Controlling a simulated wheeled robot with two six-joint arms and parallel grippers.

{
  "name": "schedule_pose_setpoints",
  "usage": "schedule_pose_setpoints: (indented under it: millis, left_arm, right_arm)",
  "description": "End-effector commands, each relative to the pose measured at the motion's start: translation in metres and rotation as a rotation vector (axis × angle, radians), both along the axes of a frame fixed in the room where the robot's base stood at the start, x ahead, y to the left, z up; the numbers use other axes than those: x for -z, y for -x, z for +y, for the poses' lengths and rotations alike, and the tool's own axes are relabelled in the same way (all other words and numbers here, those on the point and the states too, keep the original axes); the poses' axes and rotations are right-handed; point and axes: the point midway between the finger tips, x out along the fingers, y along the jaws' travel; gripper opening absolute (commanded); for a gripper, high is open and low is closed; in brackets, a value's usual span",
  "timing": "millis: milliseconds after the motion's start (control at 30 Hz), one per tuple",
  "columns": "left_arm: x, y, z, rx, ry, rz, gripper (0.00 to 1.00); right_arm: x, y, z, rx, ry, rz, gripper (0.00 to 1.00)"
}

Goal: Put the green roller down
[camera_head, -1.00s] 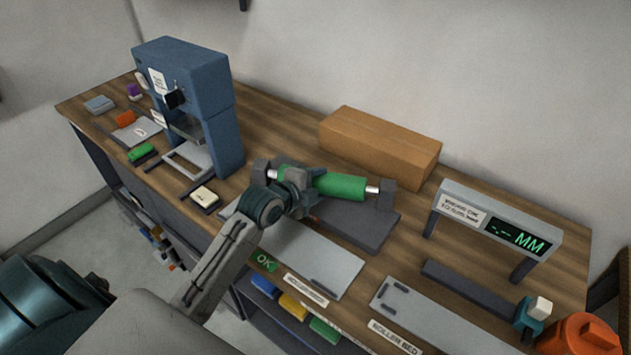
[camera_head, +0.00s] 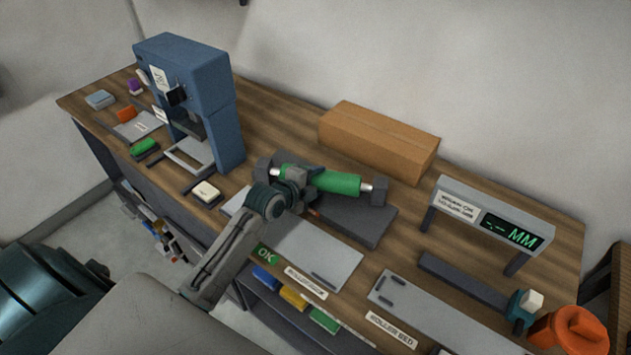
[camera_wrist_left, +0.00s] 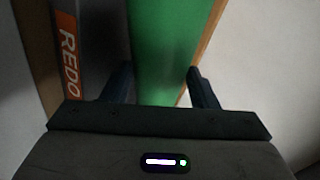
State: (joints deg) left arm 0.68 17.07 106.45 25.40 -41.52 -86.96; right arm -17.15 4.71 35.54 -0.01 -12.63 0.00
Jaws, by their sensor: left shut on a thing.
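The green roller (camera_head: 335,183) has metal shaft ends and lies level at the dark grey stand (camera_head: 355,223), with its ends at the stand's two end blocks. I cannot tell whether the shafts rest fully in the blocks. My left gripper (camera_head: 296,183) is shut on the roller near its left part. In the left wrist view the roller (camera_wrist_left: 168,50) runs between the two fingers (camera_wrist_left: 160,88). An orange REDO label (camera_wrist_left: 69,50) shows on a grey surface beside it. My right gripper is not seen.
A cardboard box (camera_head: 378,142) stands behind the stand. A blue press (camera_head: 190,100) is to the left, and a gauge bridge with an MM display (camera_head: 490,220) to the right. A grey plate (camera_head: 310,250) lies in front, and an orange container (camera_head: 568,332) stands at the right corner.

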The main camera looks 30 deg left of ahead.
Motion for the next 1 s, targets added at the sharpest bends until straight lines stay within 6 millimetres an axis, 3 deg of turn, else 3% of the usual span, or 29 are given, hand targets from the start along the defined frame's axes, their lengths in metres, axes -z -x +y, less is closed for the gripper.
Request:
schedule_pose_setpoints:
  millis: [67,467,1000]
  left_arm:
    - [0.001,0.000,0.000,0.000,0.000,0.000,0.63]
    - [-0.002,0.004,0.001,0.000,-0.002,0.000,0.63]
    - [-0.043,0.092,0.018,0.001,-0.006,0.001,0.63]
  right_arm:
    - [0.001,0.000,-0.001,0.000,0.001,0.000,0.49]
    - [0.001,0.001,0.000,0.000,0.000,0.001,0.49]
    - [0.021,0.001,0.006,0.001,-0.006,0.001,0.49]
